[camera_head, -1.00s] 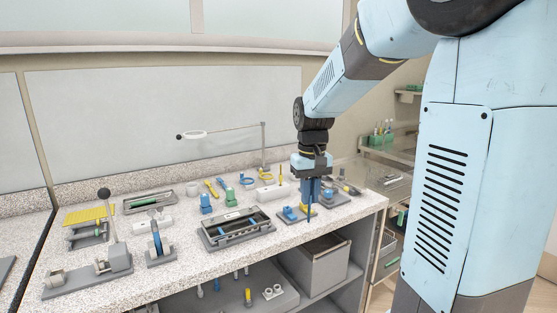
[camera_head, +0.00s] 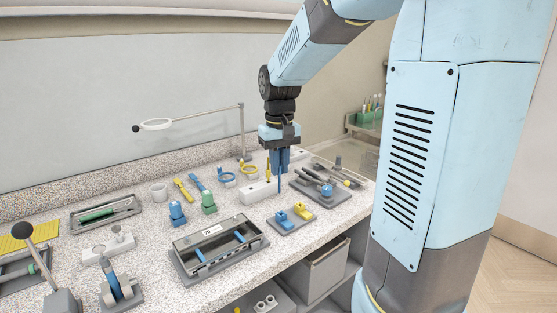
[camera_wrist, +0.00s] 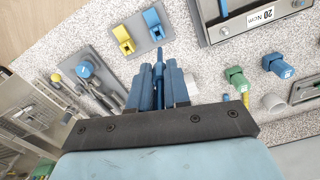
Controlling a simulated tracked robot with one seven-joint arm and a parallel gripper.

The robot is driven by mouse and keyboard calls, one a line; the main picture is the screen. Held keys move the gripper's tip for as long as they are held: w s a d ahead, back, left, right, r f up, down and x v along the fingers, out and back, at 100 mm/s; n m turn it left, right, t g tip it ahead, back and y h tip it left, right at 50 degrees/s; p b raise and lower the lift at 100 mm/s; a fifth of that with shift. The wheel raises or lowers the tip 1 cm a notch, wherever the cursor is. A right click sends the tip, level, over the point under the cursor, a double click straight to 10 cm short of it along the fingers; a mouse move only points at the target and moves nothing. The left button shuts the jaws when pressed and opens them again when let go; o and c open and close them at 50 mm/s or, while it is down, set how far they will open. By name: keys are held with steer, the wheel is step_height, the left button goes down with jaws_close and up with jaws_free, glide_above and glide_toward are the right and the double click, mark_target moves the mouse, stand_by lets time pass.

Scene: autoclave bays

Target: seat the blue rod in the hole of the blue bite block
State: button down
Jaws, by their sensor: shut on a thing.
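The blue bite block (camera_head: 282,216) sits beside a yellow bite block (camera_head: 301,211) on a small grey plate near the counter's front edge. In the wrist view the blue bite block (camera_wrist: 152,20) is beyond the fingertips, with the yellow one (camera_wrist: 122,38) to its left. My gripper (camera_head: 281,161) is shut on the blue rod (camera_head: 279,182), which points down, roughly upright. The rod's lower end appears above and behind the plate, apart from the bite block. In the wrist view the rod (camera_wrist: 159,57) sticks out between the blue fingers (camera_wrist: 160,85); its upper part is hidden.
A grey tray (camera_head: 180,268) with blue bars stands left of the plate. A white block (camera_head: 255,193) with a yellow rod (camera_head: 268,169) is behind. Blue (camera_head: 177,213) and green (camera_head: 209,203) blocks stand to the left. A grey plate with dark tools (camera_head: 325,187) is at the right.

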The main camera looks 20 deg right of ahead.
mark_target(281, 174)
steer(key=shift+s+d+f, duration=0.1)
steer(key=shift+s+d, duration=0.05)
steer(key=shift+d, duration=0.1)
steer(key=shift+f, duration=2.8)
steer(key=shift+f, duration=1.8)
steer(key=c, duration=1)
jaws_free()
step_height(281, 174, up, 14)
steer(key=shift+f, duration=0.15)
